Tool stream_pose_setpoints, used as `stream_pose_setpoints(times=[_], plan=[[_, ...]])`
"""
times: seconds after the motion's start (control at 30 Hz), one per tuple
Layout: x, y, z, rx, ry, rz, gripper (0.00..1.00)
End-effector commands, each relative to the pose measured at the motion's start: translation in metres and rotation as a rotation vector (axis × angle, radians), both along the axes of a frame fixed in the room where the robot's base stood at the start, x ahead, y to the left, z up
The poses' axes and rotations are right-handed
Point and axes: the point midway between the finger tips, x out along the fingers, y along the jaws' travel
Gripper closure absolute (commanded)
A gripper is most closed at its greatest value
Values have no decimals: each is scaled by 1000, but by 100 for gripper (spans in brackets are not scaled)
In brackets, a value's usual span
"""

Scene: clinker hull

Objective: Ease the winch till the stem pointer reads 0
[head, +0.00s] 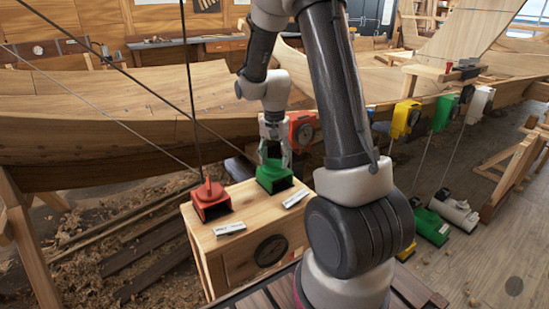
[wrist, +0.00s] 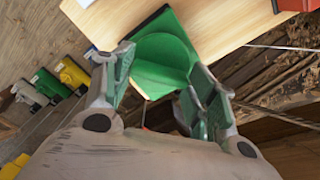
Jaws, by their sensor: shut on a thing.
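A green winch-like block (head: 275,178) sits on top of a light wooden box (head: 240,212), at its right end. My gripper (head: 275,158) points down over it and is shut on its green upper part. In the wrist view the gripper (wrist: 160,64) has one finger on each side of the green block (wrist: 162,50), which shows a rounded face. A red block (head: 210,200) with a dark line rising from it stands at the box's left end. A dark round dial (head: 270,250) is on the box's front; its reading is too small to tell.
The planked hull (head: 120,108) runs behind the box. An orange-red unit (head: 303,130) hangs on it behind my gripper. Yellow (head: 405,118), green (head: 445,111) and white (head: 481,102) units hang further right, with lines down to floor blocks. Small plates (head: 229,228) lie on the box.

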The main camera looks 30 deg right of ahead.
Motion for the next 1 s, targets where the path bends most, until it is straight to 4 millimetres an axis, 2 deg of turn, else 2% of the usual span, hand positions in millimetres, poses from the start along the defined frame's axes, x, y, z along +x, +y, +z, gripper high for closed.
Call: stream_pose_setpoints(times=[0.7, 1.0], plan=[[0, 0, 0, -1, -1, 667, 67], [0, 0, 1, -1, -1, 886, 67]])
